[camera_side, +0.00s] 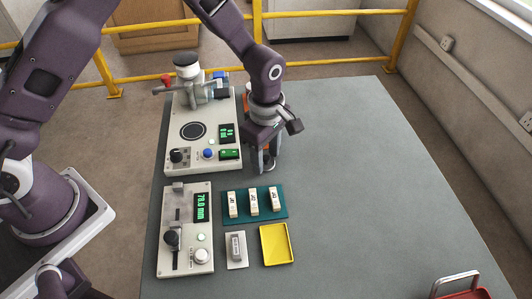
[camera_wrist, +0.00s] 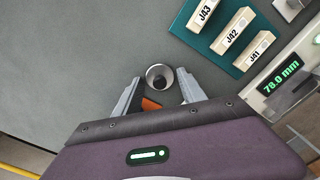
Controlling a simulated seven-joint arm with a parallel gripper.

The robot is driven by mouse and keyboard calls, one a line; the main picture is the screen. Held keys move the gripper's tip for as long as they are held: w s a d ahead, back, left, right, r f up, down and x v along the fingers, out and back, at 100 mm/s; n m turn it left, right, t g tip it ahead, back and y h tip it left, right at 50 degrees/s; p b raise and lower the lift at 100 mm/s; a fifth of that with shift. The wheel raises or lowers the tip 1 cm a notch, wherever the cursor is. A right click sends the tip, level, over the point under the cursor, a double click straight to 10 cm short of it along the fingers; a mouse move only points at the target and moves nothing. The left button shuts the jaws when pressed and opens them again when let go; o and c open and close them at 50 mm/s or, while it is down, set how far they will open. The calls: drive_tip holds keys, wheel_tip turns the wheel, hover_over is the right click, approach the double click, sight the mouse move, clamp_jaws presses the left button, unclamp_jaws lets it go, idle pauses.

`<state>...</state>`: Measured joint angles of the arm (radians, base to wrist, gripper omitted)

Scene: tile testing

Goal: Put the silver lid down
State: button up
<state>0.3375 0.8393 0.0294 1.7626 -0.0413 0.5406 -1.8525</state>
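A small silver round piece with a dark hollow middle, which looks like the silver lid (camera_wrist: 159,76), shows in the wrist view at the fingertips of my gripper (camera_wrist: 160,80). The two grey fingers stand apart on either side of it, with a narrow gap visible at the left; contact on the right is hard to tell. An orange patch (camera_wrist: 151,104) shows between the fingers, behind the lid. In the side view my gripper (camera_side: 266,166) points down, low over the table, just right of the large white tester. The lid is mostly hidden there.
The white tester (camera_side: 230,165) with dials and a clamp stands left of my gripper. Nearer are a teal mat (camera_side: 283,214) with labelled tiles, a yellow tray (camera_side: 291,258), a tile on a small pad, and a gauge (camera_side: 200,228) reading 78.0 mm.

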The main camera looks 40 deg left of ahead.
drive_tip(key=shift+o, duration=0.8)
wheel_tip(320, 180, up, 12)
drive_tip(key=shift+r, duration=0.2)
wheel_tip(320, 180, up, 10)
drive_tip(key=m+t, duration=0.2)
drive_tip(key=m, duration=0.3)
hover_over(266, 157)
drive_tip(key=s+a, duration=0.5)
drive_tip(key=s+a+r+m, duration=0.3)
drive_tip(key=s, duration=0.2)
drive_tip(key=s+a+r+m+t, duration=0.1)
drive_tip(key=s+a+m+t, duration=0.2)
drive_tip(key=s+m, duration=0.7)
drive_tip(key=s+a, duration=0.2)
drive_tip(key=s, duration=0.1)
drive_tip(key=shift+s+t, duration=0.3)
drive_tip(key=shift+s, duration=0.05)
